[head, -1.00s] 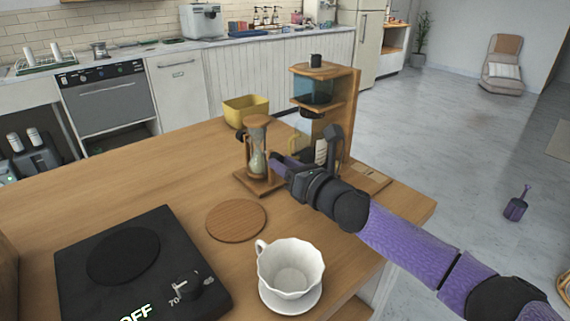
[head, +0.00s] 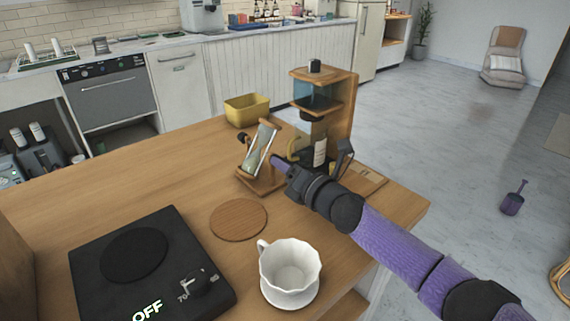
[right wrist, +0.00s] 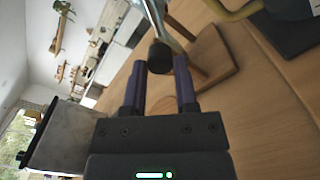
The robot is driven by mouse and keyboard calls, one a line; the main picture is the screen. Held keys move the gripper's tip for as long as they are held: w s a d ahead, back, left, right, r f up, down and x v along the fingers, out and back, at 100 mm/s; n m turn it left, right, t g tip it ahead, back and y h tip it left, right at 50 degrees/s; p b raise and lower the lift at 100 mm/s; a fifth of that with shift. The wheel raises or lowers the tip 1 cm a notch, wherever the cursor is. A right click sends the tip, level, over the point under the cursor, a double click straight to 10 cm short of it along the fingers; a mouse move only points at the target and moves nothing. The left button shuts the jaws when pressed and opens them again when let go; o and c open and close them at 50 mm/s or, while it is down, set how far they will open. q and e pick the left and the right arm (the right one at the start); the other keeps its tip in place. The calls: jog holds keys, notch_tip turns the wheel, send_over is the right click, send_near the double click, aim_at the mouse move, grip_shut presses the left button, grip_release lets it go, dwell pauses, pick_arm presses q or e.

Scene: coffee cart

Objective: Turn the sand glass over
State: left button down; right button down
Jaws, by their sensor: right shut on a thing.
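The sand glass (head: 259,149) sits in its wooden stand (head: 262,183) on the wooden counter. It is tilted, with its top leaning to the right, and pale sand shows inside. My right gripper (head: 279,163) is at its right side. In the right wrist view, the fingers of my right gripper (right wrist: 161,70) are shut on a dark round knob (right wrist: 160,55) on the side of the sand glass. Part of the wooden stand (right wrist: 214,58) shows beside it. A second dark knob (head: 243,137) shows on the left side of the glass. My left gripper is out of view.
A wooden coffee maker (head: 338,110) stands close behind my right gripper. A yellow box (head: 246,110) is behind the sand glass.

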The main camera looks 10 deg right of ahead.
dwell(0.3)
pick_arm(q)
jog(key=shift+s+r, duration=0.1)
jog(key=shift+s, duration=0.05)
pick_arm(e)
jog(key=shift+c, duration=2)
grip_release()
jog(key=p+v, duration=0.3)
jog(key=v, duration=0.6)
jog(key=shift+s+d, duration=0.25)
jog(key=shift+s, duration=0.05)
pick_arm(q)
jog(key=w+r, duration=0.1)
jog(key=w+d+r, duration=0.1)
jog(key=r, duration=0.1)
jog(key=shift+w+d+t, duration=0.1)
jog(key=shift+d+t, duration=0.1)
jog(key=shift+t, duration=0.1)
pick_arm(e)
jog(key=shift+s, duration=0.1)
